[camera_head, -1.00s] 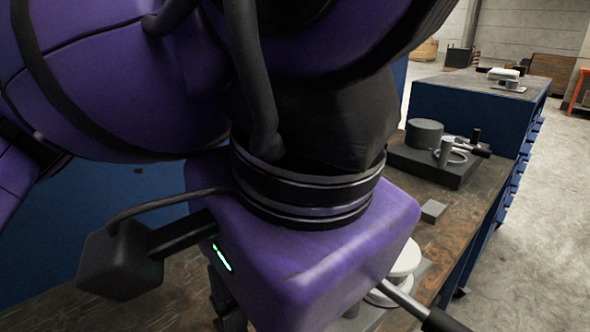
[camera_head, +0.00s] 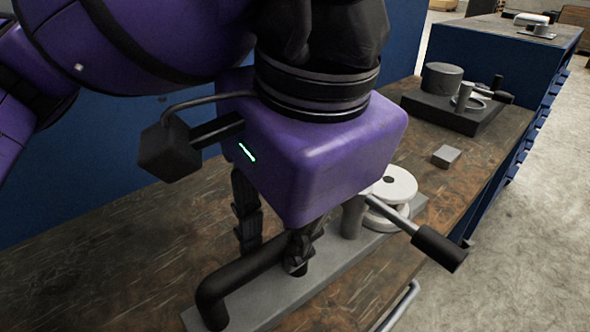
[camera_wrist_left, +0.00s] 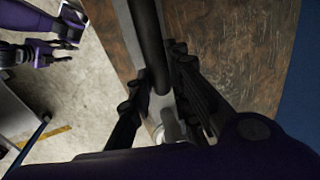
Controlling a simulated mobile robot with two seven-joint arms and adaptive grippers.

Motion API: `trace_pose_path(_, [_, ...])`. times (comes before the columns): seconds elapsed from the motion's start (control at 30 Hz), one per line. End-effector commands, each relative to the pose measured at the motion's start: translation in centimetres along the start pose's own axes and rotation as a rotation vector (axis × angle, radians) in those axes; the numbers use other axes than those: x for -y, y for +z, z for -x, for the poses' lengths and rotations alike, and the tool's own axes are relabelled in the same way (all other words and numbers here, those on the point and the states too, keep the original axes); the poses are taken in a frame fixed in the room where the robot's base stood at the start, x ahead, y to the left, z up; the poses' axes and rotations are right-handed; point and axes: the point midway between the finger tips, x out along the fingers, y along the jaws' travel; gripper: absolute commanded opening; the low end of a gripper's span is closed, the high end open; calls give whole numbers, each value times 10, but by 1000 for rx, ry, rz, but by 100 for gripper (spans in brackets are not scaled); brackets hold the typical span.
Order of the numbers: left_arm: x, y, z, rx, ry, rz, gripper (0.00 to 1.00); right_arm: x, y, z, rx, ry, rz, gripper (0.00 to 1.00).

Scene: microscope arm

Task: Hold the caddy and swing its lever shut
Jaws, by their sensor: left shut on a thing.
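The caddy is a grey base plate (camera_head: 350,262) on the bench, with a black bar handle (camera_head: 235,275) along its near end. Its lever, a metal rod with a black grip (camera_head: 440,248), sticks out to the lower right from a white round hub (camera_head: 394,184). My left gripper (camera_head: 275,248) points down over the caddy, fingers either side of the black handle and shut on it. Its purple body hides part of the plate. In the left wrist view the handle (camera_wrist_left: 147,45) runs between the fingers.
A small grey block (camera_head: 446,156) lies on the wooden bench beyond the hub. A dark fixture (camera_head: 450,112) with a cylinder and ring stands farther back. A blue drawer cabinet (camera_head: 480,60) stands behind. Bare floor lies to the right of the bench.

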Motion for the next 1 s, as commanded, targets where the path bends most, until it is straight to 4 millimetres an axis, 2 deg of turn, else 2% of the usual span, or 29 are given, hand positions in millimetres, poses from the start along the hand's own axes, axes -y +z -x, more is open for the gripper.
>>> trace_pose_path(1.0, [26,-26,-42,-2,0,3,0,-1,10,-24,5,-3,10,40])
